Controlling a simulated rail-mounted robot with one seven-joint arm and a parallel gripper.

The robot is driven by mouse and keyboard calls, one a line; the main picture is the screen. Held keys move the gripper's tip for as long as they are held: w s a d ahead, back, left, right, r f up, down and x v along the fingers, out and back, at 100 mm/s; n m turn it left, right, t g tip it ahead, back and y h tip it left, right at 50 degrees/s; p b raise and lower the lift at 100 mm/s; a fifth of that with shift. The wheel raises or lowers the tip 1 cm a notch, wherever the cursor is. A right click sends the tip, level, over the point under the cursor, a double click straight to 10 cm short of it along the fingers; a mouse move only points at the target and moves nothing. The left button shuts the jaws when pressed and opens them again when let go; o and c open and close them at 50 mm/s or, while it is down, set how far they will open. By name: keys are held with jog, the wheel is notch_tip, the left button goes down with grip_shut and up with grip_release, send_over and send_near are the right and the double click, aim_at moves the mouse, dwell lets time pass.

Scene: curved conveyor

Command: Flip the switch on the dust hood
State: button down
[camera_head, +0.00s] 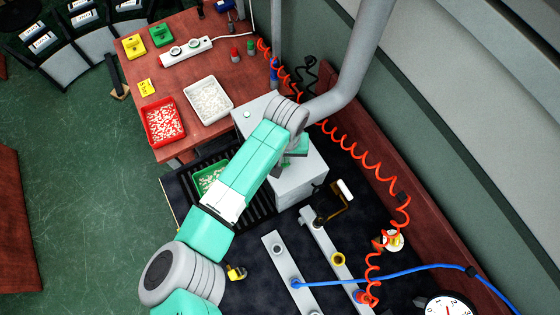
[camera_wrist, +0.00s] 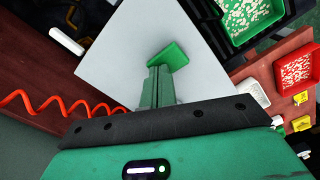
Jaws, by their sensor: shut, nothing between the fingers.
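A pale grey box (camera_head: 300,175), which seems to be the dust hood, stands mid-picture in the head view; a thick grey duct (camera_head: 345,75) comes down beside it. The box top (camera_wrist: 125,55) fills the middle of the wrist view. My gripper (camera_wrist: 160,72) is over this top, its fingers together and empty. A bright green flat piece (camera_wrist: 168,58) shows right at the fingertips; I cannot tell whether it is the switch or whether they touch. In the head view my arm partly hides the box and gripper.
A red tray (camera_head: 149,105) and a white tray (camera_head: 190,90) lie on the brown table. A green tray (camera_head: 198,190) is left of the box. A red coiled hose (camera_head: 360,165) runs along the right, and a blue hose (camera_head: 400,273) crosses the lower right.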

notch_tip(320, 180, up, 7)
jog(key=p, duration=0.7)
dwell(0.3)
